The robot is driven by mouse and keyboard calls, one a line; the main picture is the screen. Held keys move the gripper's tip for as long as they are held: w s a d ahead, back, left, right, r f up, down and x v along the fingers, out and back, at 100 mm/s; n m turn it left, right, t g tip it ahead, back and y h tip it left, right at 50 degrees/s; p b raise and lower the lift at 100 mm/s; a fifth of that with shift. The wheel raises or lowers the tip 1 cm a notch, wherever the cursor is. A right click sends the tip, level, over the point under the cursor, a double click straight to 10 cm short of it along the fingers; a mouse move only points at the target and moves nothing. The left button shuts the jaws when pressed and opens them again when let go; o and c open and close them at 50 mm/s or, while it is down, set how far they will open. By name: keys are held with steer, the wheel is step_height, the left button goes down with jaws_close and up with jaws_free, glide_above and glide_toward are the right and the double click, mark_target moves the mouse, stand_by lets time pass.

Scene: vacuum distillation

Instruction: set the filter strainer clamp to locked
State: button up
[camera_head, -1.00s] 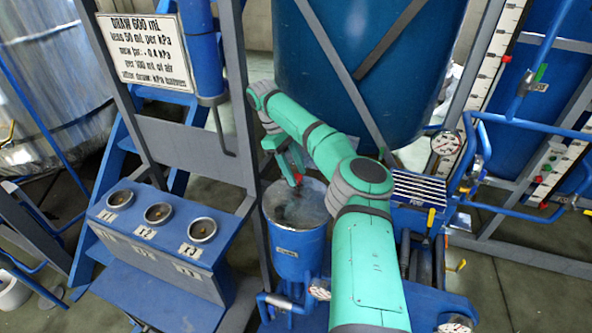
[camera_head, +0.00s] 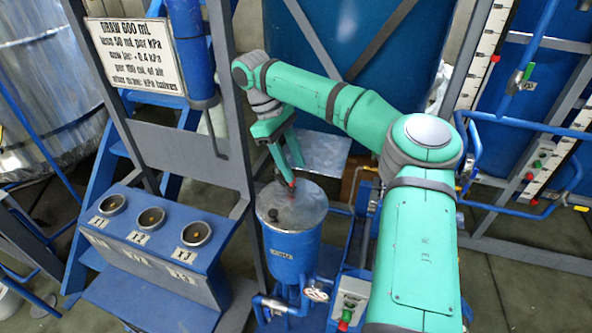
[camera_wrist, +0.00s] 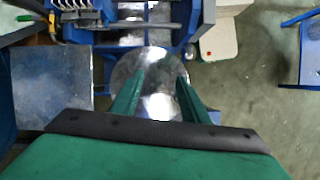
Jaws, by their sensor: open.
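The filter strainer is a blue pot (camera_head: 292,250) with a label on its front and a round grey metal lid (camera_head: 306,206) on top. A small dark knob (camera_head: 273,214) shows near the lid's left side. I cannot make out the clamp or its setting. My gripper (camera_head: 291,185) points down at the lid's far side, with its red-tipped fingers close to the lid; I cannot tell if they touch it. In the wrist view, my open gripper (camera_wrist: 160,82) has the shiny lid (camera_wrist: 152,60) between and beyond its two green fingers, with nothing held.
A blue box with three round cups (camera_head: 150,218) stands to the left, beside a grey upright frame (camera_head: 228,110). A large blue tank (camera_head: 400,50) is behind. A flat grey plate (camera_head: 320,153) lies behind the pot. Blue pipes and a white scale are at the right.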

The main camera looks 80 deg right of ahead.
steer(key=s+a+r, duration=0.1)
steer(key=a+r, duration=0.1)
steer(key=a, duration=0.3)
steer(key=shift+s+r, duration=0.25)
steer(key=shift+s, duration=0.15)
steer(key=shift+a, duration=0.1)
